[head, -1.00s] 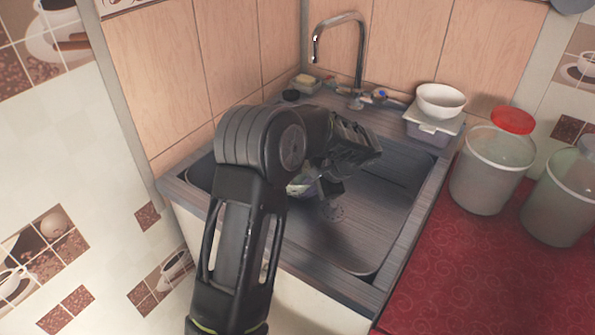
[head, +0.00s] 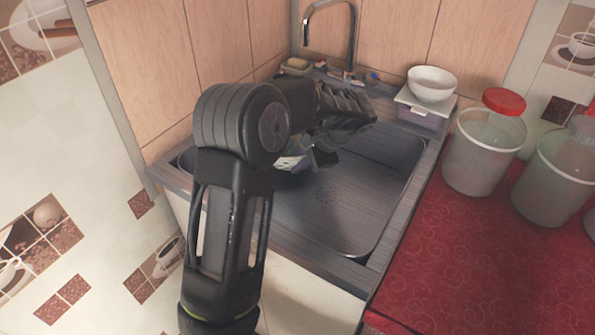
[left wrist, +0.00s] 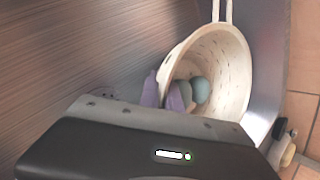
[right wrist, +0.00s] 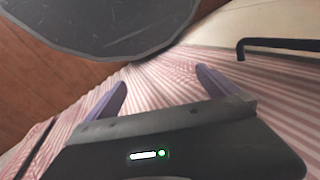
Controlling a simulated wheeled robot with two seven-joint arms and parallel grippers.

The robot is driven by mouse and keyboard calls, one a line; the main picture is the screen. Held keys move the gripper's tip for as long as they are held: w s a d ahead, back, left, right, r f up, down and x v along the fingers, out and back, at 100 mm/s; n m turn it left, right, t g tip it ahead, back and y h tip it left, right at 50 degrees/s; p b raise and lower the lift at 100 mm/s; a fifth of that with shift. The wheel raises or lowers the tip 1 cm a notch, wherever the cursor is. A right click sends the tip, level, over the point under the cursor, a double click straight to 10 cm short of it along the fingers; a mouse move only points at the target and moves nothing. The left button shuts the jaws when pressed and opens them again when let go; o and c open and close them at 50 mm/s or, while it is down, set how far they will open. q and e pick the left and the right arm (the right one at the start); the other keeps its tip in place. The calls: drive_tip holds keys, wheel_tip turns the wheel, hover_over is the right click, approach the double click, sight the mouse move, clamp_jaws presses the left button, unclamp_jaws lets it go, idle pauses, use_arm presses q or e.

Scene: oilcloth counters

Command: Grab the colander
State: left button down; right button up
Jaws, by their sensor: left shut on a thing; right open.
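The colander (left wrist: 232,60) is cream-coloured with rows of small holes and a looped handle, and it is tilted in the left wrist view. Teal and grey rounded things (left wrist: 200,90) show inside its opening. My left gripper (left wrist: 166,90) has its purple fingers at the colander's near rim and is shut on it. In the head view the left gripper (head: 324,156) is over the sink, and only a pale bit of the colander (head: 288,163) shows behind my arm. My right gripper (right wrist: 160,88) is open and empty in the right wrist view.
The sink (head: 350,215) is otherwise bare. A tap (head: 352,40) stands behind it. A white bowl (head: 432,84) sits on a lidded box (head: 424,113) at the sink's back right. Clear canisters (head: 482,155) stand on the red counter. A striped cloth (right wrist: 160,75) lies under my right gripper.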

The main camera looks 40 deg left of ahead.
use_arm(q)
wheel_tip(320, 180, up, 6)
drive_tip(key=shift+f, duration=0.15)
drive_tip(key=shift+p, duration=0.3)
idle(0.3)
